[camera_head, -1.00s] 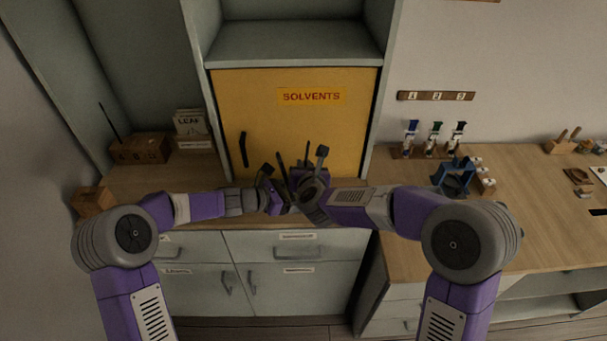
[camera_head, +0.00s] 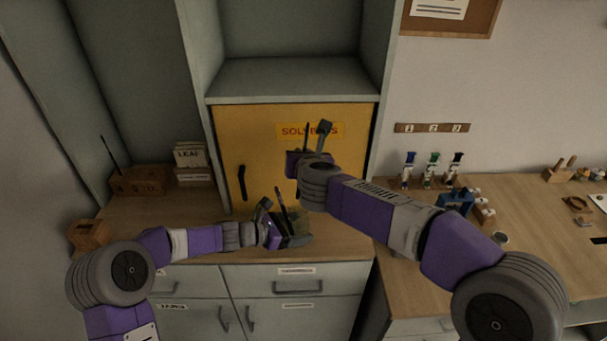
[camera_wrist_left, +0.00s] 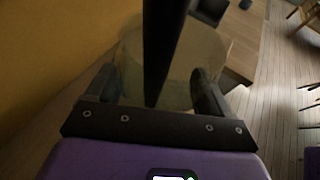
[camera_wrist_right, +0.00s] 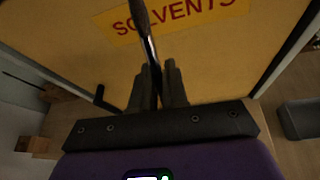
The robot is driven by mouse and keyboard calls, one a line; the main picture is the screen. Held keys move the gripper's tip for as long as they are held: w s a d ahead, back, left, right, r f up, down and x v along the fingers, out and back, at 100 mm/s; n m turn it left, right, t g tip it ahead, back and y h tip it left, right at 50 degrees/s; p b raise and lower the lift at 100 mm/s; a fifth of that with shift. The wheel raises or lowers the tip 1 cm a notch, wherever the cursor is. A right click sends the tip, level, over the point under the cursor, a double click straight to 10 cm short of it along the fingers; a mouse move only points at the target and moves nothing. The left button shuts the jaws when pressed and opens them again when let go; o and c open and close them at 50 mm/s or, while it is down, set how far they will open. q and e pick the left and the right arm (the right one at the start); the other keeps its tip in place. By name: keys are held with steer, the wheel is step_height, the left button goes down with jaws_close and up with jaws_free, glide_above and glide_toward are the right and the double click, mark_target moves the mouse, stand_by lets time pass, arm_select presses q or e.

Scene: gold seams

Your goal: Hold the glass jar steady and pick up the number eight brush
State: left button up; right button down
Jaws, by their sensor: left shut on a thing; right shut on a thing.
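The glass jar (camera_wrist_left: 185,85), pale and translucent, is between the fingers of my left gripper (camera_wrist_left: 158,90) in the left wrist view. In the head view the jar (camera_head: 301,221) stands over the wooden counter, partly hidden by my left gripper (camera_head: 283,222), which is shut on it. A dark stick (camera_wrist_left: 163,45) rises at the jar. My right gripper (camera_wrist_right: 160,85) is shut on a thin, shiny-shafted brush (camera_wrist_right: 146,35). In the head view my right gripper (camera_head: 314,142) is above the jar, in front of the yellow door. No number on the held brush is legible.
The yellow SOLVENTS cabinet door (camera_head: 230,140) is close behind both grippers. A numbered wooden block (camera_head: 140,181) with one dark stick and a stack of books (camera_head: 192,162) stand at left. Bottles (camera_head: 432,168) and a blue stand (camera_head: 456,202) are on the right counter.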

steer(key=shift+r, duration=1.6)
arm_select(q)
steer(key=o, duration=1.1)
steer(key=shift+a, duration=0.1)
